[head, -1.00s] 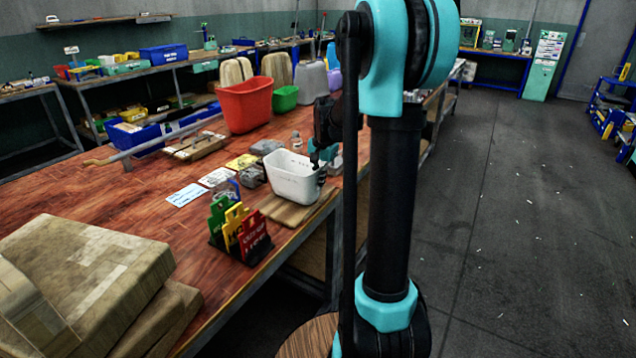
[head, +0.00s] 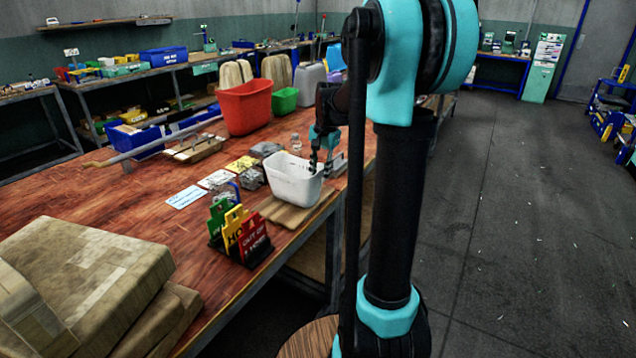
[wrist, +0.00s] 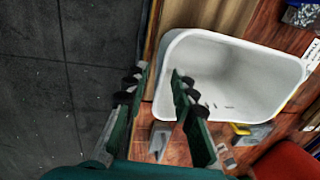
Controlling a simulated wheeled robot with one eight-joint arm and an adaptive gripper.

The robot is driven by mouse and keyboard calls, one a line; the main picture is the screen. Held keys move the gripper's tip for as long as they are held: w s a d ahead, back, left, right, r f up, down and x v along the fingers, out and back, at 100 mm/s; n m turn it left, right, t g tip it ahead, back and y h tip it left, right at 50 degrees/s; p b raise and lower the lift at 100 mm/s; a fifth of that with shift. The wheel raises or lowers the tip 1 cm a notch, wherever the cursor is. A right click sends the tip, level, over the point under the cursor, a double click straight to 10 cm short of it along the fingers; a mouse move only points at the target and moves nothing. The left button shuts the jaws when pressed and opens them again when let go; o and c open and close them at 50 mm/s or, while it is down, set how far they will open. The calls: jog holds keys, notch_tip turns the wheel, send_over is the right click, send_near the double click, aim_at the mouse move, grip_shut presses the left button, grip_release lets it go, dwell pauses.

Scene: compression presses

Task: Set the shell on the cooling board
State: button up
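The shell is a white open tub (head: 293,183), standing with its opening upward at the table's right edge. It also shows in the wrist view (wrist: 240,85). The cooling board appears to be the light wooden board (head: 288,216) under and in front of the shell; how far the shell's base rests on it is partly hidden. My gripper (head: 315,163) is at the shell's right rim. In the wrist view my gripper (wrist: 160,85) has its fingers apart, one outside the rim and one over the inside, with a visible gap around the wall.
Green, yellow and red signs (head: 238,233) stand in front of the board. A red bin (head: 246,106) and a green bin (head: 285,98) stand behind. Grey blocks (head: 250,177) and cards (head: 187,196) lie left of the shell.

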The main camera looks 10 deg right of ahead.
notch_tip(320, 180, up, 7)
jog(key=shift+s+d, duration=0.35)
jog(key=shift+s, duration=0.1)
